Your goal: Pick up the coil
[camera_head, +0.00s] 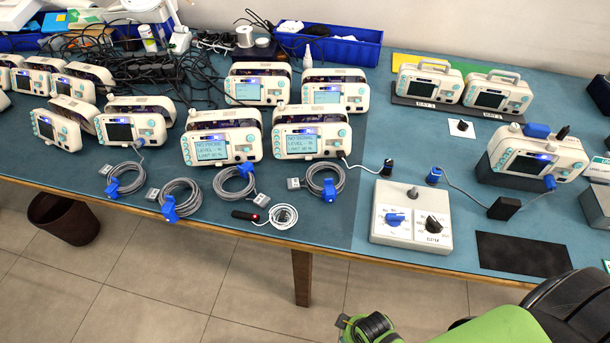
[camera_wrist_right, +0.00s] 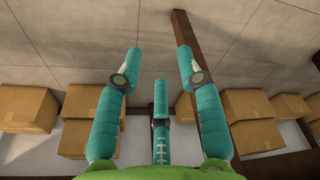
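Several grey cable coils with blue clips lie along the table's front edge in the head view: one at far left (camera_head: 124,180), one beside it (camera_head: 180,198), one in the middle (camera_head: 234,183) and one at right (camera_head: 325,178). A smaller white coil (camera_head: 283,216) lies in front of them, joined to a dark probe with a red light. My right gripper (camera_wrist_right: 159,62) shows in the right wrist view with its teal fingers spread and nothing between them. No coil shows in that view. My left gripper is not in view.
White monitors (camera_head: 222,143) stand behind the coils. A control box with knobs (camera_head: 411,222) and a black mat (camera_head: 522,254) lie to the right. A blue bin (camera_head: 327,48) stands at the back. Cardboard boxes (camera_wrist_right: 27,108) show in the right wrist view.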

